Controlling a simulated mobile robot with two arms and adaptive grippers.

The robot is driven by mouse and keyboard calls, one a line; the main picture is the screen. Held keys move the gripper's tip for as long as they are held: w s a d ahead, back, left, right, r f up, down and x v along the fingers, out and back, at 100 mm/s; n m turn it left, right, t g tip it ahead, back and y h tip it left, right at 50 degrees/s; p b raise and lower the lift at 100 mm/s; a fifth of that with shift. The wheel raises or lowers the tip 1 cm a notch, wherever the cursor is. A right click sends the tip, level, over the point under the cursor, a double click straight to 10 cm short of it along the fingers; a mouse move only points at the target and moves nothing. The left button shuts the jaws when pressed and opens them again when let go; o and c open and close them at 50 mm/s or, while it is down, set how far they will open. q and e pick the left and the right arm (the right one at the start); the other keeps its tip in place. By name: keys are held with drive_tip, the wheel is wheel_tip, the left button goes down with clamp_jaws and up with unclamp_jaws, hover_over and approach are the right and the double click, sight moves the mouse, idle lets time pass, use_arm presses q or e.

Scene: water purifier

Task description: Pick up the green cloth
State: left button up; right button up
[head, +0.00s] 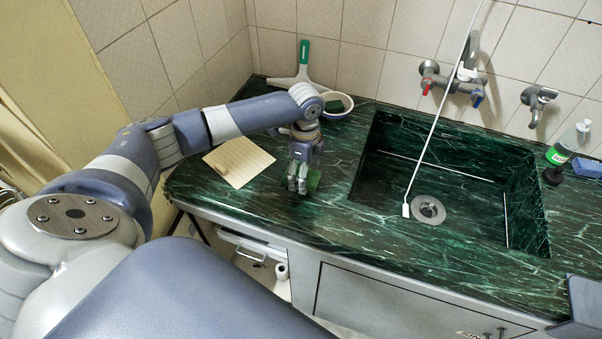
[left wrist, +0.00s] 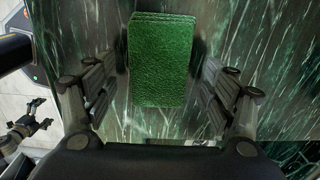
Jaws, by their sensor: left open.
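The green cloth (left wrist: 160,60) is a folded rectangle lying on the green marble counter. In the left wrist view it lies between the lines of my two finger sets, toward the top. In the head view only a bit of the cloth (head: 315,180) shows beside my left gripper (head: 297,188). My left gripper points down, with its fingers apart and nothing held; the fingers also show in the left wrist view (left wrist: 160,95). I cannot tell its exact height above the counter. A small jointed part at the left wrist view's lower left looks like my right gripper (left wrist: 24,130).
A beige patterned mat (head: 238,162) lies left of my left gripper. A bowl (head: 337,105) and a green-handled squeegee (head: 303,65) are behind. The sink (head: 385,195), with a white rod standing in it, is to the right. A bottle (head: 567,145) and blue sponge (head: 588,167) stand far right.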

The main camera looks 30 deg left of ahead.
use_arm(q)
drive_tip(key=shift+f, duration=0.15)
drive_tip(key=c, duration=1.3)
drive_tip(key=shift+o, duration=0.2)
drive_tip(key=shift+r, duration=0.5)
wheel_tip(320, 180, up, 2)
drive_tip(key=shift+w+r+b, duration=0.1)
drive_tip(key=shift+b, duration=0.45)
drive_tip(key=s+d, duration=0.3)
drive_tip(key=d, duration=0.1)
drive_tip(key=s+d+r+b, duration=0.1)
drive_tip(key=s+d, duration=0.2)
drive_tip(key=s, duration=0.1)
drive_tip(key=s+d+b, duration=0.1)
drive_tip(key=s+d, duration=0.3)
drive_tip(key=shift+s+d+r, duration=0.1)
drive_tip(key=shift+d+r, duration=0.2)
drive_tip(key=shift+r, duration=0.1)
